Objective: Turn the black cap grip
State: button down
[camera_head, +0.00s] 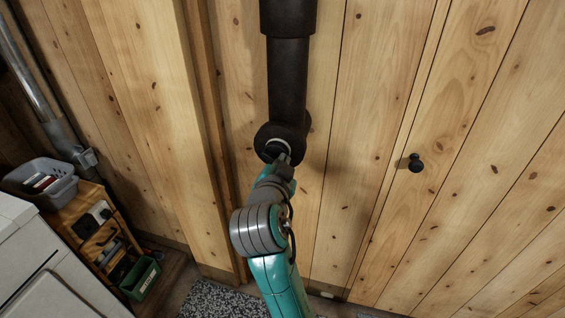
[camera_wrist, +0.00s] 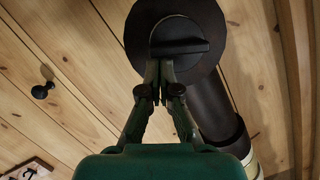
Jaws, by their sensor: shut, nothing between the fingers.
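The black cap grip (camera_wrist: 182,47) is a straight bar across a round dark cap face, and lies nearly level in the wrist view. The cap closes the lower end of a thick black pipe (camera_head: 288,75) on the plank wall. In the head view the cap (camera_head: 275,147) is partly covered by my arm. My gripper (camera_wrist: 159,66) is shut and empty, its fingertips together at the near edge of the cap, just beside the bar. I cannot tell whether they touch it. In the head view my gripper (camera_head: 283,156) points up at the cap.
A small black knob (camera_head: 415,162) sits on the planks to the right. At the left stand a wooden shelf unit (camera_head: 82,222) with a grey basket (camera_head: 42,186), a green bin (camera_head: 140,277) and a white cabinet (camera_head: 50,265). A speckled mat (camera_head: 222,302) lies on the floor.

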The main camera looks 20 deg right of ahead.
notch_tip(320, 180, down, 2)
jog(key=m, duration=0.2)
jog(key=m+t, duration=0.1)
jog(key=m, duration=0.2)
jog(key=shift+t+y, duration=0.3)
jog(key=shift+y, duration=0.1)
jog(key=shift+f, duration=0.3)
dwell(0.4)
